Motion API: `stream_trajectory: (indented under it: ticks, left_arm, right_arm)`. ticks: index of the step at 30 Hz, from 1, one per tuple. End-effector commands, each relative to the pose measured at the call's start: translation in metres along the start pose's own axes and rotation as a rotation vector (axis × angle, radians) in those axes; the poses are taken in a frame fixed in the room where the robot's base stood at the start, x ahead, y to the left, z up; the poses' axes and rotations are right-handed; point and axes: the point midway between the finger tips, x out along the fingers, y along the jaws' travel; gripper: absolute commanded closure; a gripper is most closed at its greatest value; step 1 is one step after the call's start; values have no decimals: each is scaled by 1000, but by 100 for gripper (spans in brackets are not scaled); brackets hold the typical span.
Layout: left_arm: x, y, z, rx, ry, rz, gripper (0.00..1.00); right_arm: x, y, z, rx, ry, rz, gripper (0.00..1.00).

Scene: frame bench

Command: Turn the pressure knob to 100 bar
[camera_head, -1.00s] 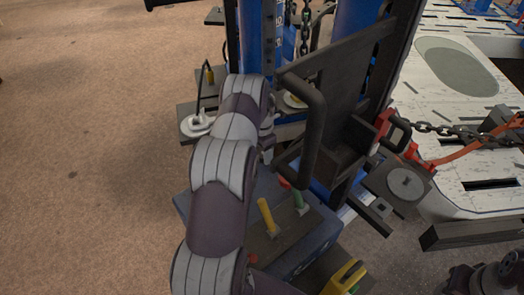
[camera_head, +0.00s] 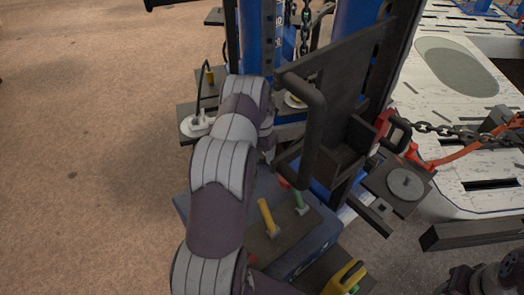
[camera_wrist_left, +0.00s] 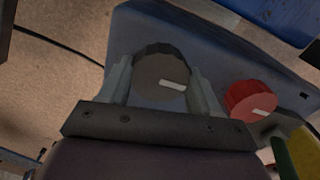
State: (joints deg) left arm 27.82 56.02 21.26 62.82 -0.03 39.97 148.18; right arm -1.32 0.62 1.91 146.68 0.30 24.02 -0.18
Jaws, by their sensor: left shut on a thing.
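A dark grey round knob (camera_wrist_left: 158,68) with a short white pointer mark sits on the face of a blue-grey control box (camera_wrist_left: 250,60). My left gripper (camera_wrist_left: 162,80) is shut on this knob, one finger on each side. The white mark points right and slightly down in the left wrist view. No scale or bar figures can be read. In the head view my left gripper (camera_head: 268,148) is partly hidden behind my own arm, and the grey knob cannot be seen. My right gripper is not clearly in view.
A red knob (camera_wrist_left: 250,100) with a white mark is close to the right finger. Yellow (camera_head: 267,217) and green (camera_head: 300,200) levers stand on the box. A black handle and plate (camera_head: 315,120) rise beside my left arm. Open floor (camera_head: 80,190) lies left.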

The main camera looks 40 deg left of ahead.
Motion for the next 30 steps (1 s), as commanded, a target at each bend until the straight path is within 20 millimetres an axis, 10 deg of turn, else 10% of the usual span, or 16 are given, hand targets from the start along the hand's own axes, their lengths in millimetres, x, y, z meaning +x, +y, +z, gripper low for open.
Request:
stream_trajectory:
  ticks: [2, 3, 5, 16, 30]
  left_arm:
    - [-1, 1, 1, -3, -4, 1, 67]
    - [-1, 1, 1, -3, -4, 2, 27]
    - [-1, 1, 1, -2, -4, 1, 12]
    - [-12, 1, 1, -1, -4, 2, 12]
    - [-119, 0, 1, -1, -4, 2, 12]
  right_arm:
    - [0, 0, 0, 0, 0, 0, 57]
    - [0, 0, 0, 0, 0, 0, 57]
    - [0, 0, 0, 0, 0, 0, 57]
    - [-1, 0, 0, 0, 0, 0, 57]
    - [-8, 0, -1, 0, 0, 0, 57]
